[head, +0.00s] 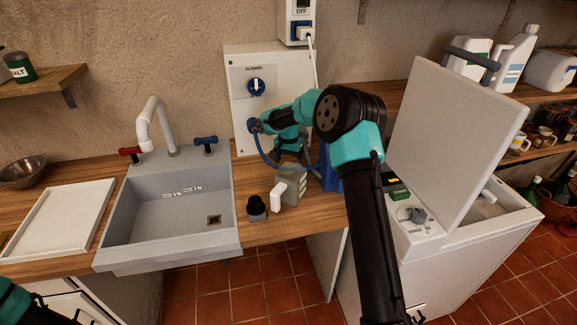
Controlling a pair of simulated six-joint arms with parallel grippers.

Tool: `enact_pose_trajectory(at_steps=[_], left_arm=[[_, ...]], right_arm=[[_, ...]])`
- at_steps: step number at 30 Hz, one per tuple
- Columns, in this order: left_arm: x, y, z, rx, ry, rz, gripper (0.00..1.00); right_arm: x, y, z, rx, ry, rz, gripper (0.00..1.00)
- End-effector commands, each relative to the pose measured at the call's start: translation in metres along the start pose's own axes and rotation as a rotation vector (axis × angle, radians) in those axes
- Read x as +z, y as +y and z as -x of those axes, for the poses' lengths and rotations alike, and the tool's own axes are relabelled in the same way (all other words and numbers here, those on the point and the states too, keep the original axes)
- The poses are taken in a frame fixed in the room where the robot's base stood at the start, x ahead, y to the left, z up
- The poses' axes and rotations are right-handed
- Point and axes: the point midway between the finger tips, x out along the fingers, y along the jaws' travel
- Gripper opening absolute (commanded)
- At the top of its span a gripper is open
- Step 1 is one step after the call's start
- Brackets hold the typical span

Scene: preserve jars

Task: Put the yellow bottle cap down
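I cannot make out a yellow bottle cap anywhere in the head view. A translucent grey-green jug (291,182) with a white handle stands on the wooden counter, right of the sink. A small black-topped container (257,207) stands in front of it to the left. My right arm reaches up and over the counter. Its far end, with the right gripper (291,150), is among dark parts behind the jug, near a blue hose; its fingers are not clear. Only a bit of my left arm shows at the bottom left corner; its gripper is out of frame.
A grey sink (128,232) with a white tap (148,125) is left of the jug. A white panel (243,75) with a blue knob stands behind. A white machine (440,238) with its lid (450,130) raised is at right. A white tray (60,222) lies left.

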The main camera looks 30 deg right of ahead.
Motion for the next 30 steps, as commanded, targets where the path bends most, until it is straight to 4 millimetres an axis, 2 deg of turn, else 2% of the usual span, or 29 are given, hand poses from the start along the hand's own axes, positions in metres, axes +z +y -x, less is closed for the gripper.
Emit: enact_pose_trajectory(at_steps=[9,15,19,30], left_arm=[[0.0,0.0,0.0,0.0,0.0,0.0,0.43],[0.0,0.0,0.0,0.0,0.0,0.0,0.43],[0.0,0.0,0.0,0.0,0.0,0.0,0.43],[0.0,0.0,0.0,0.0,0.0,0.0,0.43]], right_arm=[[0.0,0.0,0.062,-0.002,0.002,0.0,0.78],[0.0,0.0,0.087,-0.001,0.001,0.0,0.78],[0.0,0.0,0.092,0.0,0.0,0.0,0.78],[0.0,0.0,0.093,0.0,0.0,0.0,0.78]])
